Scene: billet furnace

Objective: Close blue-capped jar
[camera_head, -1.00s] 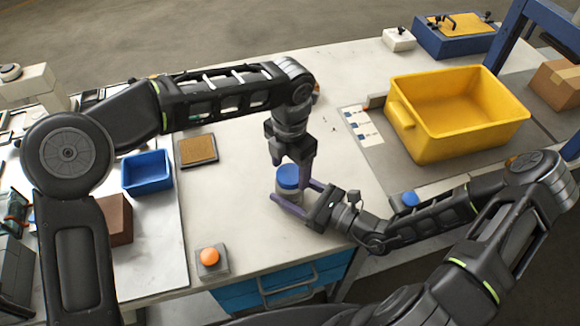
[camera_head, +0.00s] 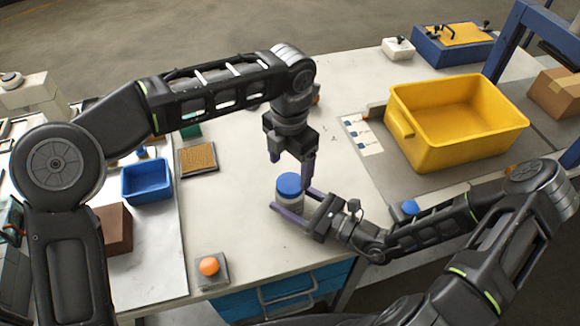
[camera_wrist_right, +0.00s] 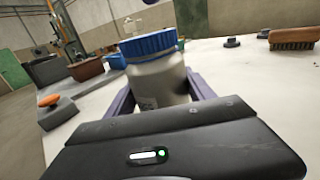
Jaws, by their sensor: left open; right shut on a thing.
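The jar has a pale grey body (camera_wrist_right: 160,82) and a ribbed blue cap (camera_wrist_right: 148,45) on its top; whether the cap is tight I cannot tell. In the head view the blue cap (camera_head: 289,184) is at the middle of the white bench, with the jar upright. My right gripper (camera_head: 291,200) is shut on the jar's body, its purple fingers on either side. My left gripper (camera_head: 291,170) is open, pointing down just above the cap.
A yellow bin (camera_head: 408,142) stands at the right on a grey mat. An orange button box (camera_head: 220,276) sits near the front edge. A blue round thing (camera_head: 410,207) shows by my right arm.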

